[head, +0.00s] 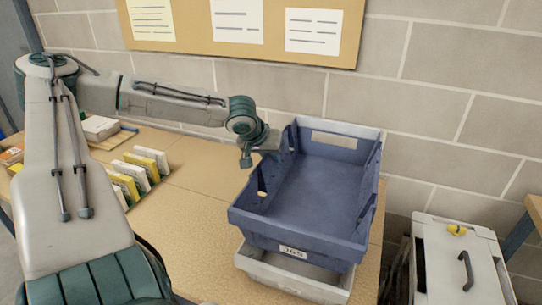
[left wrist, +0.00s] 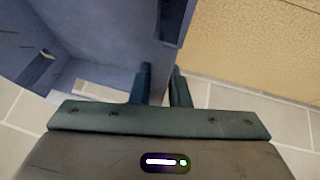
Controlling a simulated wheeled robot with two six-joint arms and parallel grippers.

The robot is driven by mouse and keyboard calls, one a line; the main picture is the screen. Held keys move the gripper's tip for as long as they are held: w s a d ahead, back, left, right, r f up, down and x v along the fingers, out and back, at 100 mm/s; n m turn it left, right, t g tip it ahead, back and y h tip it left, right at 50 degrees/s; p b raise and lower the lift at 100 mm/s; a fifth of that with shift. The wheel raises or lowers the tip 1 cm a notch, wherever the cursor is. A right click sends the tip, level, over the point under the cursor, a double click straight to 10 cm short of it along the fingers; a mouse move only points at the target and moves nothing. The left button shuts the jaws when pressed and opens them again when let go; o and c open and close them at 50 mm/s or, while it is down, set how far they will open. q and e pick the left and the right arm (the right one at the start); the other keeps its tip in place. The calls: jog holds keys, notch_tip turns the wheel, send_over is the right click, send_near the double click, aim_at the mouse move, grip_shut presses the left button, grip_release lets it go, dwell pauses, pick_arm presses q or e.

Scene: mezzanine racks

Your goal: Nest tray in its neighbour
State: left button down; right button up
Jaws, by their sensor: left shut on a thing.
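A blue tray (head: 318,197) with a white label on its front stands over a light grey tray (head: 293,279) at the right part of the table. The grey tray's front wall and rim show below the blue one; the rest is hidden. I cannot tell whether the blue tray rests in it or hangs just above. My left gripper (head: 285,146) is shut on the blue tray's left wall, towards the back. In the left wrist view the two fingers (left wrist: 160,86) straddle that blue wall (left wrist: 115,35). My right gripper is not in view.
The tan table (head: 190,205) is clear to the left of the trays. Several yellow and white upright cards (head: 140,172) and a small box (head: 100,128) are further left. A block wall stands behind. A white lidded bin (head: 460,260) is at the right.

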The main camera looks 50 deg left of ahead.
aim_at(271, 177)
pick_arm(q)
jog(key=shift+f+b, duration=1.95)
jog(key=shift+f+b, duration=1.7)
jog(key=shift+f, duration=0.05)
jog(key=c, duration=1.3)
grip_release()
